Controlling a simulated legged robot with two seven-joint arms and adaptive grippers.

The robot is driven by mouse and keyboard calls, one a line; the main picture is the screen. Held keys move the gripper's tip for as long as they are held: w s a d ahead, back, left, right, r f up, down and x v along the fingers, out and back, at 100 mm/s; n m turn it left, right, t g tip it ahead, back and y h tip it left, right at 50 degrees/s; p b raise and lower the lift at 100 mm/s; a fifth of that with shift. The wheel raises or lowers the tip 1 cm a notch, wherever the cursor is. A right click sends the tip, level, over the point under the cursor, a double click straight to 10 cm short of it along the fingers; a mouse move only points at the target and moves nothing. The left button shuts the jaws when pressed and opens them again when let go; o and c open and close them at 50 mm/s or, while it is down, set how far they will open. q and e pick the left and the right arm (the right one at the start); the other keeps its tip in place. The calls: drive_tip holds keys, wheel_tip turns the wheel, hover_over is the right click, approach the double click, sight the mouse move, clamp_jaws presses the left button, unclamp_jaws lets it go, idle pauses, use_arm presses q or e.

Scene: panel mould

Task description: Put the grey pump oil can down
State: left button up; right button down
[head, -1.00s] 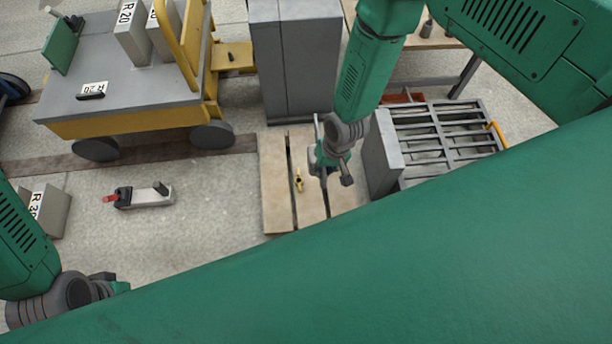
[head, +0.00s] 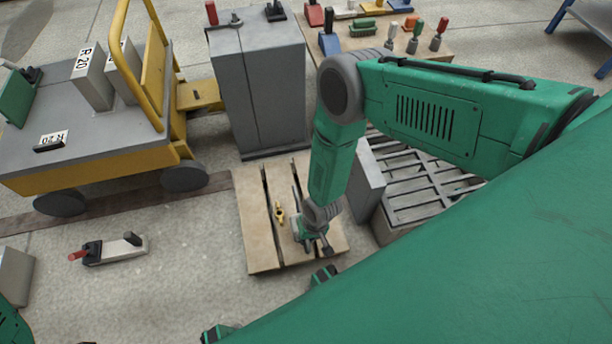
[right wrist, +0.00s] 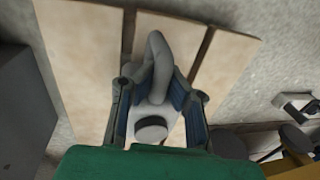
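The grey pump oil can (right wrist: 152,112) shows in the right wrist view, with a round dark cap and a curved grey loop. It sits between the two blue-padded fingers of my right gripper (right wrist: 160,95), which look shut on its sides. In the head view my right gripper (head: 313,238) is low over the pale wooden pallet (head: 258,250), beside a small yellow fitting (head: 279,213). The can is mostly hidden there by the gripper. Whether its base touches the boards I cannot tell. My left gripper cannot be made out in the head view.
A grey cabinet (head: 262,95) stands behind the pallet. A slatted grey crate (head: 425,180) is close on its right. A yellow cart (head: 100,165) is at the left. A small grey tool with a red end (head: 115,249) lies on the floor. The pallet's left boards have free room.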

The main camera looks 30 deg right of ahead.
drive_tip(key=shift+f, duration=0.65)
drive_tip(key=shift+w+r, duration=0.1)
drive_tip(key=c, duration=1.7)
unclamp_jaws()
drive_tip(key=r+p, duration=0.1)
drive_tip(key=r, duration=0.3)
drive_tip(key=d+r+p, duration=0.1)
drive_tip(key=r+p, duration=0.1)
drive_tip(key=r, duration=0.2)
drive_tip(key=d+r+p, duration=0.1)
drive_tip(key=r+p, duration=0.1)
drive_tip(key=r, duration=0.2)
drive_tip(key=shift+s, duration=0.35)
